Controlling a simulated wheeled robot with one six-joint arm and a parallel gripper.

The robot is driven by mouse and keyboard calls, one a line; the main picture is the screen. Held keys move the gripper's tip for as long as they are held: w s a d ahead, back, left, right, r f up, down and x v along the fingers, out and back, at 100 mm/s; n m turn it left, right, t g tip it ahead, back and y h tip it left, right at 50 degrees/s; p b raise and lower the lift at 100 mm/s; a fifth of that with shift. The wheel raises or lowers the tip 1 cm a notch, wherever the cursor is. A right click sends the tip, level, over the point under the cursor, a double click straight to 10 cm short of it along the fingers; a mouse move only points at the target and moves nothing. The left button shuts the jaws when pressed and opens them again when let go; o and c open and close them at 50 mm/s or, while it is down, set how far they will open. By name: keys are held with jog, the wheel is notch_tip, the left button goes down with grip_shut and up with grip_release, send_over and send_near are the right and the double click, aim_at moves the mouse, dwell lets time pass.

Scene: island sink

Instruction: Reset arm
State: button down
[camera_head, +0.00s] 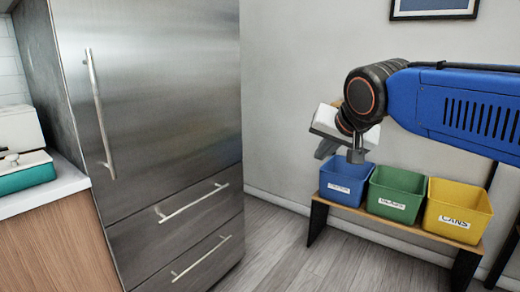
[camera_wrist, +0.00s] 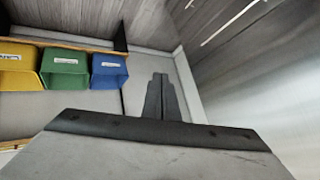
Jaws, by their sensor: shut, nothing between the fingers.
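My arm is blue with a dark wrist joint and reaches in from the right of the head view. My gripper (camera_head: 326,149) shows there as grey fingers under a pale body, partly hidden by the wrist.
A bench (camera_head: 318,212) holds a blue bin (camera_head: 342,190), a green bin (camera_head: 396,205) and a yellow bin labelled CANS (camera_head: 456,222). A steel fridge (camera_head: 160,100) stands at left. A counter (camera_head: 50,200) with a teal-sided object (camera_head: 27,179) is at far left.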

jog(key=s+d+f+n+g, duration=0.1)
jog(key=s+d+f, duration=0.3)
jog(key=s+f, duration=0.3)
jog(key=s+d+f+n+g+h, duration=0.1)
jog(key=s+d+f+g, duration=0.1)
jog(key=s+d+f, duration=0.3)
jog(key=s+d+f+n+g, duration=0.1)
jog(key=s+d+f, duration=0.3)
jog(key=s+f, duration=0.6)
notch_tip(320, 180, down, 3)
jog(key=shift+s+d+r+h, duration=0.1)
jog(key=shift+s+d+h, duration=0.15)
jog(key=shift+s+h, duration=0.05)
